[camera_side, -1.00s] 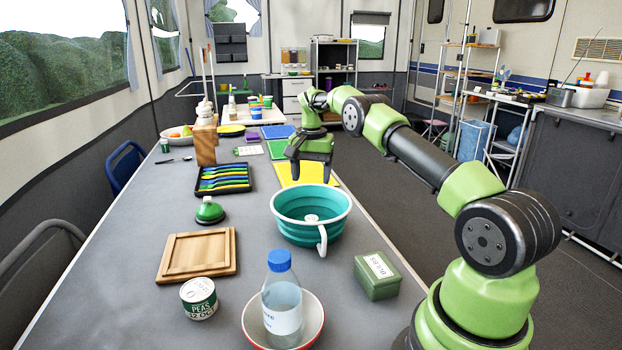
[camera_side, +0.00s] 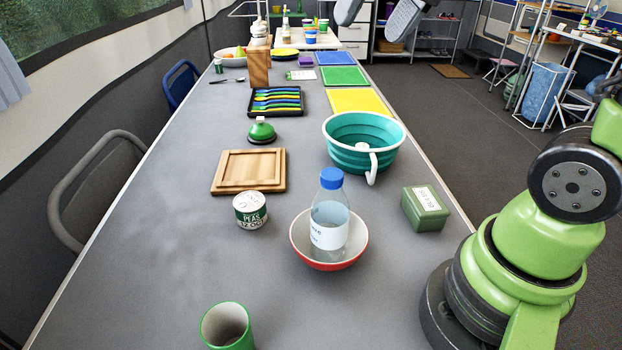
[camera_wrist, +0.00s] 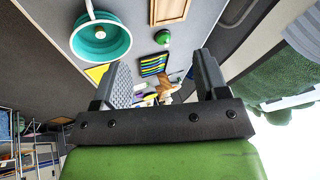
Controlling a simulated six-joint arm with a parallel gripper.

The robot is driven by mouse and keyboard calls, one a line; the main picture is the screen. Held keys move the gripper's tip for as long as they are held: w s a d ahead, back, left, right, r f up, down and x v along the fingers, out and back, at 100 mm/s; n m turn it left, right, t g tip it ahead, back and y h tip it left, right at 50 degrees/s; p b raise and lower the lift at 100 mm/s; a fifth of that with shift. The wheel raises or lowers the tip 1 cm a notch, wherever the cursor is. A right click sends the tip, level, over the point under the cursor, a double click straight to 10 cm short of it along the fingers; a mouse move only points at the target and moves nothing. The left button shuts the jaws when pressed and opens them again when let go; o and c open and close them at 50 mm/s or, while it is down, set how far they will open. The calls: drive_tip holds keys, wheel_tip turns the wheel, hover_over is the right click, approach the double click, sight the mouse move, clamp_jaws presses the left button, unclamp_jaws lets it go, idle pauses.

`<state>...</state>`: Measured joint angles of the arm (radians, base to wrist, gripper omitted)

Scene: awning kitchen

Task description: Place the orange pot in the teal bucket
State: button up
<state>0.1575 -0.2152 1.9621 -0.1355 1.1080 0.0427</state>
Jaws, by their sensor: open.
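I cannot make out an orange pot; small coloured pots (camera_side: 311,38) stand on the far table, too small to tell apart. My gripper (camera_side: 378,14) shows only as two grey fingers at the top edge, beyond and above the bucket. In the wrist view my gripper (camera_wrist: 162,65) is open, with nothing held between its fingers.
A wooden board (camera_side: 248,172), peas can (camera_side: 250,210) and green cup (camera_side: 228,327) are to the left.

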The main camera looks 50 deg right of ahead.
drive_tip(key=s+a+f+n+t, duration=0.1)
drive_tip(key=s+a+f, duration=0.1)
drive_tip(key=s, duration=0.3)
drive_tip(key=s+a+f+n+y, duration=0.1)
drive_tip(key=s+a, duration=0.1)
drive_tip(key=s, duration=0.3)
drive_tip(key=shift+s+a+f+t, duration=0.15)
drive_tip(key=shift+a+f+t, duration=0.1)
drive_tip(key=shift+f+t, duration=0.15)
